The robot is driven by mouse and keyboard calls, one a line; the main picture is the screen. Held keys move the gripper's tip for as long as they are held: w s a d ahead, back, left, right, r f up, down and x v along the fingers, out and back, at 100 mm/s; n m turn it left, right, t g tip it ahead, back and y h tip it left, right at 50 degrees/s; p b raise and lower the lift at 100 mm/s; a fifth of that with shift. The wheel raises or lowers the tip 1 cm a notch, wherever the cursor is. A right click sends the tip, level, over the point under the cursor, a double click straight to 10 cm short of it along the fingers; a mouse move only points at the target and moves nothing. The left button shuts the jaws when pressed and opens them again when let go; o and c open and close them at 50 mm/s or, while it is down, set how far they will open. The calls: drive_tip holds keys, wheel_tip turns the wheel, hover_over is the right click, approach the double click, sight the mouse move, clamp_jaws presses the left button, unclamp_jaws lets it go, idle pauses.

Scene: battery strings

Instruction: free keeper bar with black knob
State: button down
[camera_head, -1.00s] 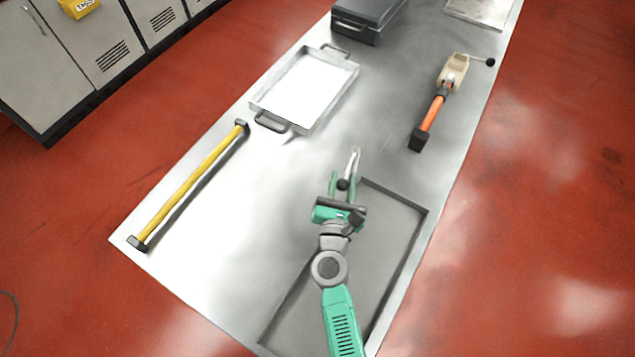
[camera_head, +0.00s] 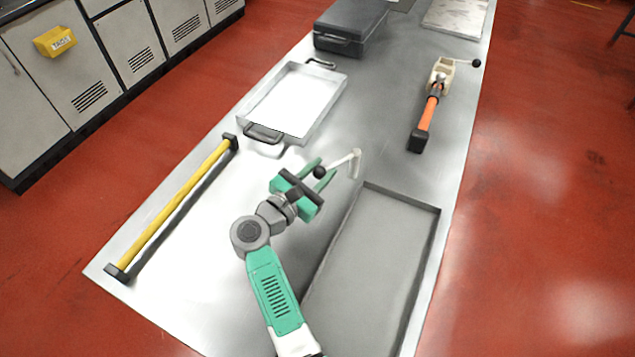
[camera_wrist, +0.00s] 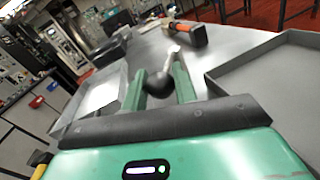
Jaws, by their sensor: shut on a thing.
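My gripper (camera_head: 319,172) is above the bench, left of the sunken bay's far left corner. Its green fingers are shut on the black ball knob of a pale keeper bar (camera_head: 345,160). The bar sticks out past the fingertips toward the right, and its far end is bent. In the wrist view the black knob (camera_wrist: 159,84) sits between the two fingers, and the pale bar runs away beyond it. The bar seems clear of other things, but its height above the bench is hard to tell.
The sunken grey bay (camera_head: 375,270) lies right of my arm. A white-floored tray (camera_head: 335,82) and a dark case (camera_head: 350,28) stand farther back. A yellow bar (camera_head: 175,205) lies left. A beige fixture (camera_head: 440,72) with an orange handle (camera_head: 429,112) and its own black knob (camera_head: 476,62) is at right.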

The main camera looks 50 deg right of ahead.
idle(0.4)
drive_tip(key=c, duration=1.1)
unclamp_jaws()
drive_tip(key=shift+d, duration=0.1)
